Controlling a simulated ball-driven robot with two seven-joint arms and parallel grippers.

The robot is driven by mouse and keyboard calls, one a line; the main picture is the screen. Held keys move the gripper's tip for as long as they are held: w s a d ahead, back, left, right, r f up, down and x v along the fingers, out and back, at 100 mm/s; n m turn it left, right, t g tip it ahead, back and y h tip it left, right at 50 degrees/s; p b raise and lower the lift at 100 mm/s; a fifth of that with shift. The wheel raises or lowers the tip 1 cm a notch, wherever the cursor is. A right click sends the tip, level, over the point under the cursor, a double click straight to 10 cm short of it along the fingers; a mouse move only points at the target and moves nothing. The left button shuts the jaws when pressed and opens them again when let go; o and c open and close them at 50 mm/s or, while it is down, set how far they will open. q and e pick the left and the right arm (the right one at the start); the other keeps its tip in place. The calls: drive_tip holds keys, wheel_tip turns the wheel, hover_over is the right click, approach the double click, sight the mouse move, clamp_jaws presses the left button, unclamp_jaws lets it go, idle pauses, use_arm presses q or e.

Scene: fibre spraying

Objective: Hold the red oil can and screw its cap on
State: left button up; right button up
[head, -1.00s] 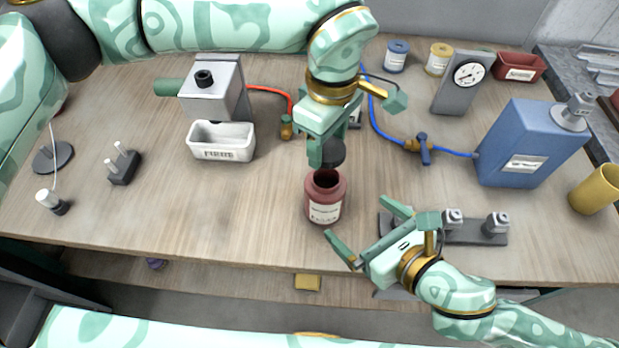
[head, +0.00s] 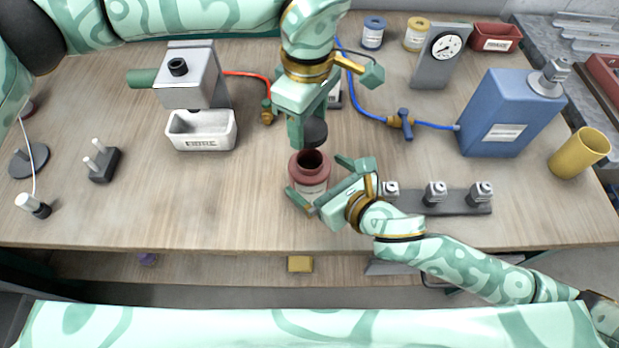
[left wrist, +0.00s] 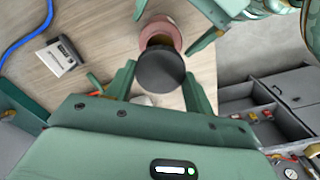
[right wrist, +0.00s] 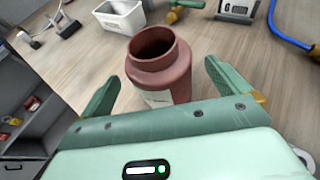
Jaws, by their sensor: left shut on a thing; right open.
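The red oil can (head: 311,172) stands upright and uncapped on the table, its dark mouth facing up. It also shows in the right wrist view (right wrist: 160,65). My left gripper (head: 308,128) is shut on the black cap (head: 314,132) and holds it just above the can's mouth, apart from it. In the left wrist view the cap (left wrist: 161,71) is between the fingers and hides part of the can (left wrist: 163,31). My right gripper (head: 325,185) is open low at the can, with its fingers on either side of the body; contact is not clear.
A grey rack with several small fittings (head: 435,200) lies right of my right gripper. A white bin (head: 201,130) stands left of the can, a blue canister (head: 510,115) at the right. A blue hose with a valve (head: 402,122) crosses behind.

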drive_tip(key=shift+x, duration=1.7)
drive_tip(key=c, duration=1.5)
use_arm(q)
hover_over(309, 158)
drive_tip(key=shift+f, duration=2.5)
use_arm(e)
drive_tip(key=shift+o, duration=0.2)
use_arm(q)
drive_tip(key=shift+f, duration=0.85)
drive_tip(key=shift+f, duration=0.55)
